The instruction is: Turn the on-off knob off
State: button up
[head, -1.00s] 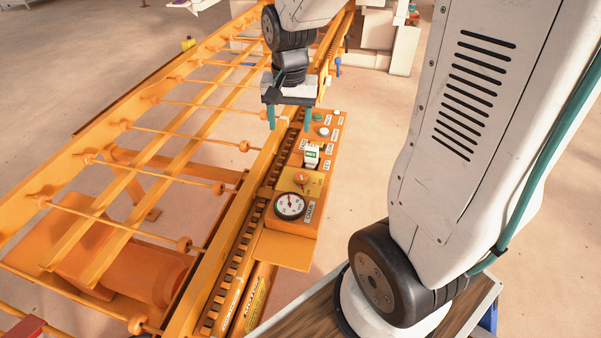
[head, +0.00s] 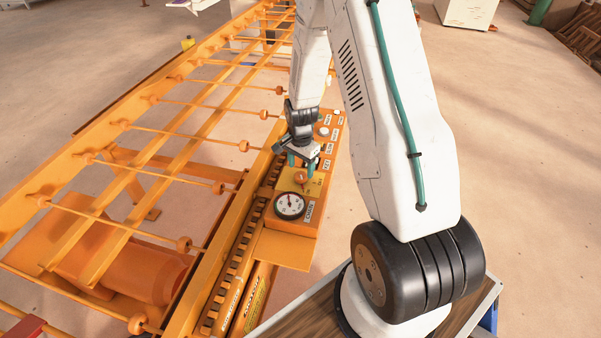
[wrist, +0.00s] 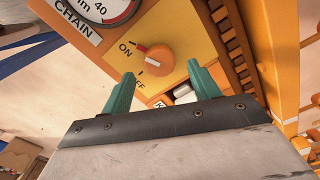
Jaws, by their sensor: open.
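The on-off knob (head: 301,178) is a round orange knob on the yellow plate of the orange control panel. In the wrist view the knob (wrist: 156,59) has a red and white pointer directed to the ON label; the OFF label (wrist: 135,88) is partly hidden by a finger. My gripper (head: 303,166) is open, its two teal fingers pointing down at the panel close to the knob. In the wrist view my gripper (wrist: 161,74) has its fingertips apart, with the knob ahead, roughly between them. I cannot tell whether either finger touches it.
A round gauge (head: 289,205) sits on the panel beside the knob, near the CHAIN label (wrist: 77,20). A white key switch (wrist: 184,91) is close to the right finger. Other buttons (head: 323,132) line the panel. The orange conveyor frame (head: 225,215) runs along its left.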

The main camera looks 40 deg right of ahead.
aim_at(301, 176)
jog(key=shift+f, duration=1.55)
jog(key=c, duration=1)
jog(key=shift+n, duration=0.4)
jog(key=n, duration=0.3)
jog(key=shift+s, duration=0.1)
jog(key=n, duration=0.3)
jog(key=shift+n, duration=0.3)
jog(key=n, duration=0.6)
jog(key=shift+s+n, duration=0.1)
jog(key=shift+n, duration=0.3)
